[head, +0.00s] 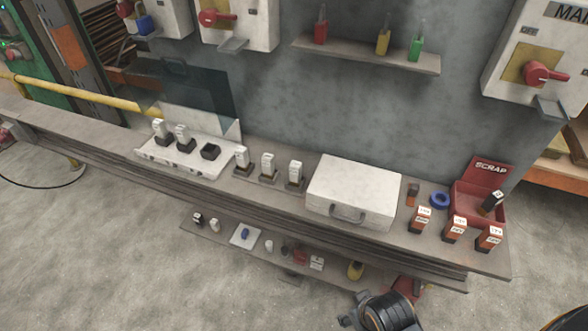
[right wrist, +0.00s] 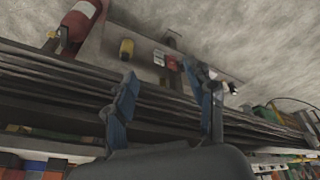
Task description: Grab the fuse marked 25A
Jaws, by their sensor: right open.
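Several white fuse-like blocks stand in dark holders on the bench; one is the middle block (head: 268,163). Two more white blocks (head: 160,128) stand on a white panel (head: 165,155) at the left, beside an empty dark holder (head: 210,152). Several orange-brown blocks with white labels, such as the front one (head: 489,238), stand at the right end. Their markings are too small to read, so I cannot tell which is 25A. My right gripper (head: 352,308) is low in front of the bench, apart from these blocks. Its open, empty fingers show in the right wrist view (right wrist: 158,68). My left gripper is out of view.
A white case (head: 353,190) stands mid-bench. A red scrap bin (head: 470,207) holding a dark block and a blue ring (head: 440,200) are to its right. The lower shelf (head: 330,276) carries small items. A red extinguisher (right wrist: 80,22) shows in the wrist view.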

